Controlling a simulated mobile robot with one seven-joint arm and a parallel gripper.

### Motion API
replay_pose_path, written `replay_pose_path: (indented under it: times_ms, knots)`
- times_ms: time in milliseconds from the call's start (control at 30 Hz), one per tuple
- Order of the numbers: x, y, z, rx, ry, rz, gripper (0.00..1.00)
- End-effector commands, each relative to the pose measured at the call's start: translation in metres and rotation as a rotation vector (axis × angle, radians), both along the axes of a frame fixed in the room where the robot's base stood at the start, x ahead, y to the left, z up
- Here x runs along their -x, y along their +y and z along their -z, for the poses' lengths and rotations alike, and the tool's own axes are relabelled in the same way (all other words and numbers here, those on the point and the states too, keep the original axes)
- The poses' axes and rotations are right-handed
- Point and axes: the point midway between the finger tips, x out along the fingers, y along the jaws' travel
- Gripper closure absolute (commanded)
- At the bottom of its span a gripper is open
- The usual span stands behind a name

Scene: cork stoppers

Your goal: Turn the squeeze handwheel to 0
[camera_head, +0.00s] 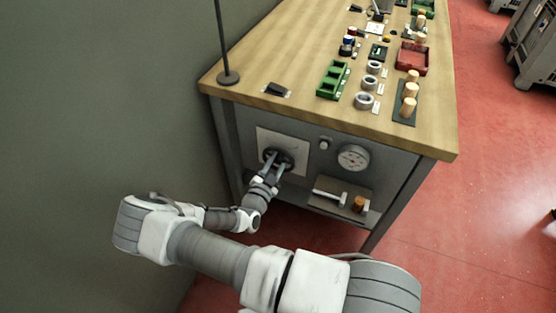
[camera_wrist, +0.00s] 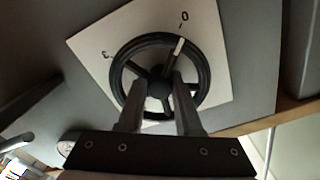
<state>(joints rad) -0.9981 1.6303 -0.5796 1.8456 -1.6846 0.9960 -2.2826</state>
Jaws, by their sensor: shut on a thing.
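The squeeze handwheel (camera_head: 286,155) is on a pale plate on the front of the bench. In the wrist view the handwheel (camera_wrist: 116,76) has a black rim, several spokes and a central hub. A white pointer (camera_wrist: 178,49) on its upper right lies close to the tick beneath the printed 0 (camera_wrist: 184,16). Another mark, like a 3 (camera_wrist: 107,54), stands at the left of the plate (camera_wrist: 213,62). My gripper (camera_wrist: 158,92) is shut on the handwheel near its hub, fingers either side. It also shows in the head view (camera_head: 274,169). The fingers hide the wheel's lower part.
A round gauge (camera_head: 353,158) and a small knob (camera_head: 325,143) are right of the plate. The bench top (camera_head: 300,62) holds green trays, rings and corks. A wall stands close on the left; red floor is open at right.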

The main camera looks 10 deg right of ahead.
Motion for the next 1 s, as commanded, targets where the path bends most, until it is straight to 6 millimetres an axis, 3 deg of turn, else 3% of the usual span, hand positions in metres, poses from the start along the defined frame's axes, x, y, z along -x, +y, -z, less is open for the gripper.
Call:
replay_pose_path:
  times_ms: [67,100,167,567,767,1000]
  knots:
    - [0.001,0.001,0.002,0.000,0.005,0.000,1.00]
    - [0.001,0.001,0.002,-0.001,0.006,-0.001,0.61]
    - [0.001,0.001,0.002,-0.001,0.005,0.000,0.54]
    - [0.007,0.006,0.000,-0.002,0.002,-0.001,0.54]
    - [0.037,0.029,-0.001,-0.002,0.003,-0.004,0.54]
    - [0.086,0.064,0.000,-0.003,0.003,-0.005,0.54]
